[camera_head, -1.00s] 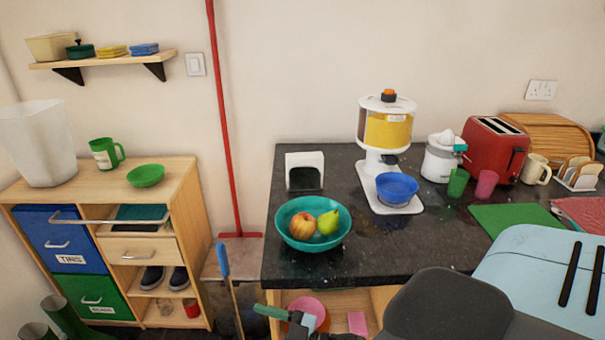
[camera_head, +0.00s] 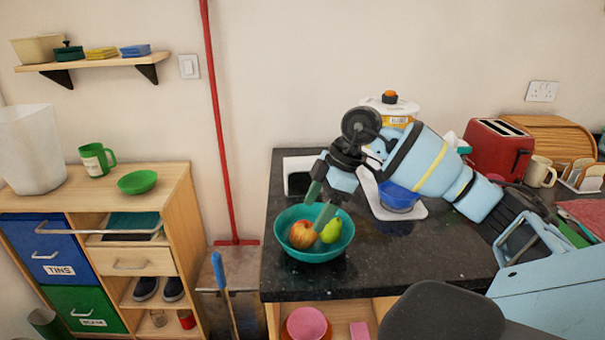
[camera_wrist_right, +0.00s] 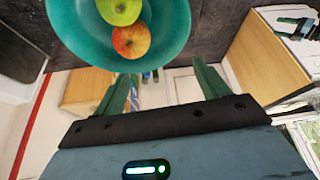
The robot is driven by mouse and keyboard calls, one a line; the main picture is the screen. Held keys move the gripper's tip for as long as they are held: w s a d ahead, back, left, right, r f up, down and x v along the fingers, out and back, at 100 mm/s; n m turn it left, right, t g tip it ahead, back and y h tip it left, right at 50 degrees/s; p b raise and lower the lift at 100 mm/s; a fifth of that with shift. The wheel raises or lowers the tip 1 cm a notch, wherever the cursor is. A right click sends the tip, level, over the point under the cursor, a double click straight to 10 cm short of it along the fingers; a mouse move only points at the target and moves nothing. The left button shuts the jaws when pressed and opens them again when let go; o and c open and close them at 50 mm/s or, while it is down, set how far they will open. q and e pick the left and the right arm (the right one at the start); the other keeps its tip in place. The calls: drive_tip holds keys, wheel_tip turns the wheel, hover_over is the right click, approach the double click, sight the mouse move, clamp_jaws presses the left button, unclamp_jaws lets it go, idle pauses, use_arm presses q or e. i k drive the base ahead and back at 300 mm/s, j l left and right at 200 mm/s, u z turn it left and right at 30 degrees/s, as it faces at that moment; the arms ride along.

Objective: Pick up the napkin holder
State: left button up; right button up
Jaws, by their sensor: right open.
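I see nothing between the fingers in the right wrist view (camera_wrist_right: 163,72). My left gripper is not in the head view.
The teal bowl (camera_head: 290,246) holds an apple (camera_head: 303,235) and a green pear (camera_head: 331,231) directly below my right gripper. The dispenser (camera_head: 390,104) and blue bowl (camera_head: 398,197) are partly behind my right arm. The front middle of the counter (camera_head: 400,260) is clear.

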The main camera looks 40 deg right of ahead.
sight(297, 180)
drive_tip(key=i+l, duration=0.7)
drive_tip(key=l, duration=0.2)
